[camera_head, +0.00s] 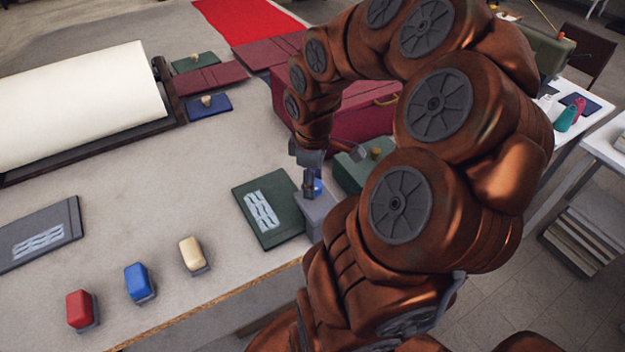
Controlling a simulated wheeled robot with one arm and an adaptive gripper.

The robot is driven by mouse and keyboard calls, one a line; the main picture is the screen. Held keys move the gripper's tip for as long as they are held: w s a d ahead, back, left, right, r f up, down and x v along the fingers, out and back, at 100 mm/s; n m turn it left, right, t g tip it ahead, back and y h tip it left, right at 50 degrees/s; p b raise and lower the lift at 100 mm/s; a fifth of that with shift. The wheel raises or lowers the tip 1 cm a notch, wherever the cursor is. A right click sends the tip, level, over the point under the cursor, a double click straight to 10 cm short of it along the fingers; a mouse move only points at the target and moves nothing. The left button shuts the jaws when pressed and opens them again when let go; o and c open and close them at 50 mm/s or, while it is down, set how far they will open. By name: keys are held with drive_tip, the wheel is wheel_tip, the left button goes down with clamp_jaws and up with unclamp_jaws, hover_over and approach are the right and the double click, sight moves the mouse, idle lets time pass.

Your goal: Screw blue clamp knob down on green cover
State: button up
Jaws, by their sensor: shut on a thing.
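The green cover (284,228) lies flat on the table near its front edge, with a pale wave pattern on its face. A grey clamp block (316,213) stands at the cover's right edge. The blue clamp knob (318,187) shows as a small patch of blue above the block. My gripper (310,191) points down over the block and is shut on the knob. The fingers hide most of the knob, and my arm hides the block's right side. I cannot tell how tightly the clamp presses on the cover.
Red (79,308), blue (136,280) and cream (191,253) blocks stand along the front edge. A grey cover (40,236) lies at the left. A dark red case (350,118) and a green box (352,176) stand close behind my gripper. The table's middle is clear.

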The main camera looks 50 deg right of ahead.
drive_tip(key=shift+c, duration=0.8)
